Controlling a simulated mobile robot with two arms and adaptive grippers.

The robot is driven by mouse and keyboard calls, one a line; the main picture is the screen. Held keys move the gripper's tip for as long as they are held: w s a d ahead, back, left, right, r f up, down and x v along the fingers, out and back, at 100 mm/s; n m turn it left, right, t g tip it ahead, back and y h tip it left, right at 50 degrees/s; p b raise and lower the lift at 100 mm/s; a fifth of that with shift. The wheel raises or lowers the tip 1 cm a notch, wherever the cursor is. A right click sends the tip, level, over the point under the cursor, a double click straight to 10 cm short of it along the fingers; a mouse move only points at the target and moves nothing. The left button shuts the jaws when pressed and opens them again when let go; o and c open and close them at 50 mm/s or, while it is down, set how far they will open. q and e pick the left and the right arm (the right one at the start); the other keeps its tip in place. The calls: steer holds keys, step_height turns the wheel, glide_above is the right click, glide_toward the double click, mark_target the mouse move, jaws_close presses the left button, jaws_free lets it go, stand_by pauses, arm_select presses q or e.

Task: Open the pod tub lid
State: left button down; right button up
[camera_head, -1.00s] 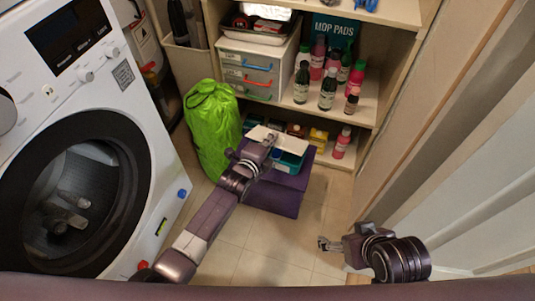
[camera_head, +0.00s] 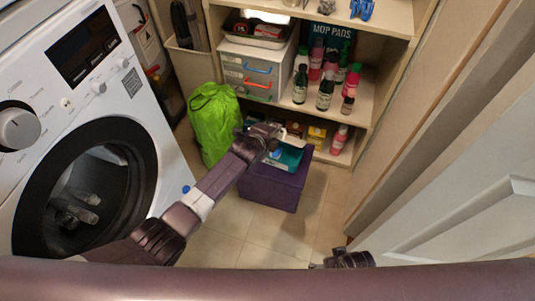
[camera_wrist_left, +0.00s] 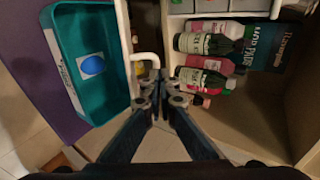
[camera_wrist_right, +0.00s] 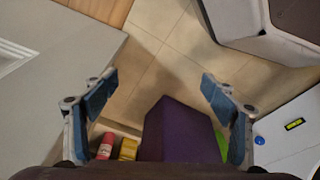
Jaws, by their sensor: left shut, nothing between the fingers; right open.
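The teal pod tub (camera_head: 287,157) sits on a purple stool (camera_head: 270,188) in front of the shelves. In the left wrist view the tub (camera_wrist_left: 82,100) shows a pale label with a blue dot. Its white lid (camera_wrist_left: 123,45) appears nearly edge-on there, tilted up along the tub's side, with a white handle (camera_wrist_left: 149,58) sticking out. My left gripper (camera_head: 272,130) is at the lid's far side; its fingers (camera_wrist_left: 160,82) are shut and empty, close to the handle. Whether they touch the lid is unclear. My right gripper (camera_wrist_right: 158,82) is open and empty, low at the right; only its top shows in the head view.
A green bag (camera_head: 213,122) stands left of the stool. The washing machine (camera_head: 85,140) fills the left side. Bottles (camera_head: 325,92) and a drawer unit (camera_head: 250,72) stand on the shelves behind. A door (camera_head: 450,200) bounds the right; floor (camera_head: 280,230) before the stool is clear.

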arm_select(q)
steer(key=shift+w+d+r, duration=0.1)
steer(key=shift+w+r, duration=0.25)
steer(key=shift+w, duration=0.2)
steer(key=shift+w+d+r+g, duration=0.25)
steer(key=shift+w+d+g, duration=0.05)
steer(key=shift+w, duration=0.2)
steer(key=shift+w+d+r+g+y, duration=0.15)
steer(key=shift+w+r+g, duration=0.05)
steer(key=shift+w, duration=0.2)
steer(key=shift+w+d+r+g+y, duration=0.15)
steer(key=shift+w+r+g, duration=0.05)
steer(key=shift+w, duration=0.2)
steer(key=shift+w+d+b, duration=0.2)
steer(key=shift+w+b, duration=0.05)
steer(key=shift+w, duration=0.2)
steer(key=shift+w+d+b, duration=0.2)
steer(key=shift+w, duration=0.25)
arm_select(e)
steer(key=shift+w+d+r, duration=0.15)
steer(key=shift+w+r, duration=0.6)
steer(key=shift+w, duration=0.05)
arm_select(q)
steer(key=shift+r, duration=0.15)
